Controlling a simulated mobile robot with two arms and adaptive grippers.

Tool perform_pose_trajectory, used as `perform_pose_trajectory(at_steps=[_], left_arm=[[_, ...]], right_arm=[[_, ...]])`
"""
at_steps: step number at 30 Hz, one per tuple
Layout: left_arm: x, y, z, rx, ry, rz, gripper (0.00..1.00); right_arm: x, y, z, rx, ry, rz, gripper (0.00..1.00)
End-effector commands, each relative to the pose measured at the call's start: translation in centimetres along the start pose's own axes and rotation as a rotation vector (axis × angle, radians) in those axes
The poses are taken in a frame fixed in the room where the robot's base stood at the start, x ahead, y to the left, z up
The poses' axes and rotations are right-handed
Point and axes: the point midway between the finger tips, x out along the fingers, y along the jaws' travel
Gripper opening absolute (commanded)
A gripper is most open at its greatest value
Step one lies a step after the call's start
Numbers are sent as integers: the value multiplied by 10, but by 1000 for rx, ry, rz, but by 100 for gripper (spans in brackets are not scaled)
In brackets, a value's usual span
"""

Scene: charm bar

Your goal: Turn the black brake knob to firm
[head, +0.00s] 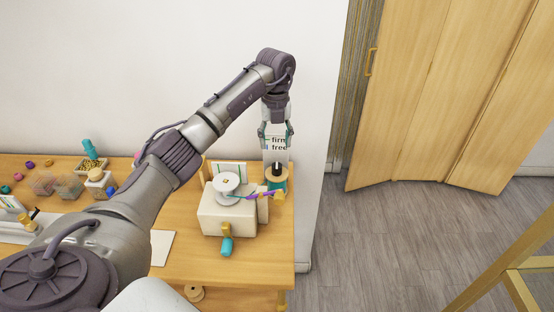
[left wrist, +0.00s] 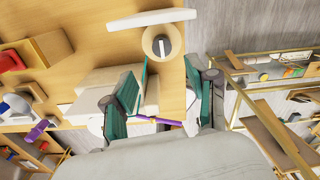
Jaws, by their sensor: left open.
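The black brake knob (left wrist: 162,47) shows in the left wrist view with a white line across its top, on a pale round base. In the head view the knob (head: 275,170) stands upright near the table's right rear edge, with teal and tan around it. A white sign (head: 279,144) reading "firm" above "free" stands behind. My left gripper (head: 276,140) points down above the knob, apart from it. In the left wrist view its open teal fingers (left wrist: 168,62) have nothing between their tips. My right gripper is not in view.
A cream box (head: 228,218) with a white disc (head: 227,184) on top stands left of the knob. Purple and orange pieces (head: 264,195) lie beside it. Small containers (head: 68,186) sit at the table's left.

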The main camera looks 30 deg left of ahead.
Motion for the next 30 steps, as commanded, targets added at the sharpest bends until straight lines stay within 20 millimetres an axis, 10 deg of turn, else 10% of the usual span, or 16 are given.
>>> perform_pose_trajectory(at_steps=[12,25,30], left_arm=[[75,-1,0,1,2,-2,58],[88,-1,0,2,0,-3,58],[87,-1,0,2,0,-2,33]], right_arm=[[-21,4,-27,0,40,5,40],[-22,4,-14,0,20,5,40],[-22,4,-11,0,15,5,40]])
